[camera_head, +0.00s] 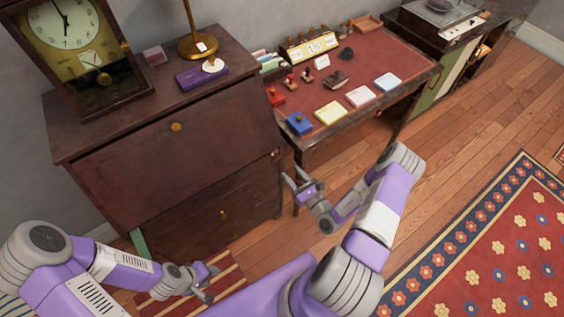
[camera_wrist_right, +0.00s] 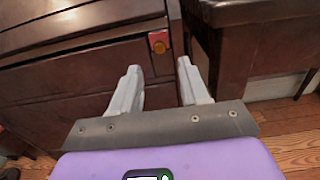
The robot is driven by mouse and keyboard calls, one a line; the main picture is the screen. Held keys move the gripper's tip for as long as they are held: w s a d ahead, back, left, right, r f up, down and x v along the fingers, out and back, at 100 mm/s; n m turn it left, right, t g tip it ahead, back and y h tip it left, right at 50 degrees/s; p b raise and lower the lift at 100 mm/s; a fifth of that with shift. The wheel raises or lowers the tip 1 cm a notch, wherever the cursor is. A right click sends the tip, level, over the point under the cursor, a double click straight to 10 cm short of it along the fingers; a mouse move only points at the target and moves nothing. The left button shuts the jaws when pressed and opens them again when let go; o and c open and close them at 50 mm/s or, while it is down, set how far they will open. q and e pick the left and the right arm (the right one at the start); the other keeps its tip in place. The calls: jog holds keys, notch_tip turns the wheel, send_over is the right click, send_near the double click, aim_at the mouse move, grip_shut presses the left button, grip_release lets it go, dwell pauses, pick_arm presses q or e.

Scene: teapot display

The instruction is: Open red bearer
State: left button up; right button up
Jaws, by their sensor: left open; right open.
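The red bearer (camera_wrist_right: 158,42) shows in the right wrist view as a small red square end with a brass knob, set in the front of the dark wooden cabinet (camera_wrist_right: 60,50) near its right edge. It looks flush or nearly so. In the head view the red bearer (camera_head: 275,154) is tiny at the cabinet's right front edge. My right gripper (camera_head: 291,175) is open and empty in front of that edge, below the bearer. In the right wrist view my right gripper (camera_wrist_right: 158,78) has its fingers apart, with the bearer just beyond them. My left gripper (camera_head: 213,284) is open and empty, low before the cabinet.
A green strip (camera_head: 139,243) shows at the cabinet's left front. A clock (camera_head: 72,40) and brass lamp (camera_head: 198,45) stand on top. A red-topped desk (camera_head: 385,55) with several small items stands close on the right. The wooden floor (camera_head: 440,150) is clear toward the patterned rug (camera_head: 500,240).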

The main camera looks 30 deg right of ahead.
aim_at(279, 158)
jog(key=w, duration=0.2)
jog(key=w+b, duration=0.1)
jog(key=w, duration=0.4)
jog(key=shift+w+a, duration=0.1)
jog(key=shift+a, duration=0.2)
jog(key=shift+c, duration=0.2)
grip_shut()
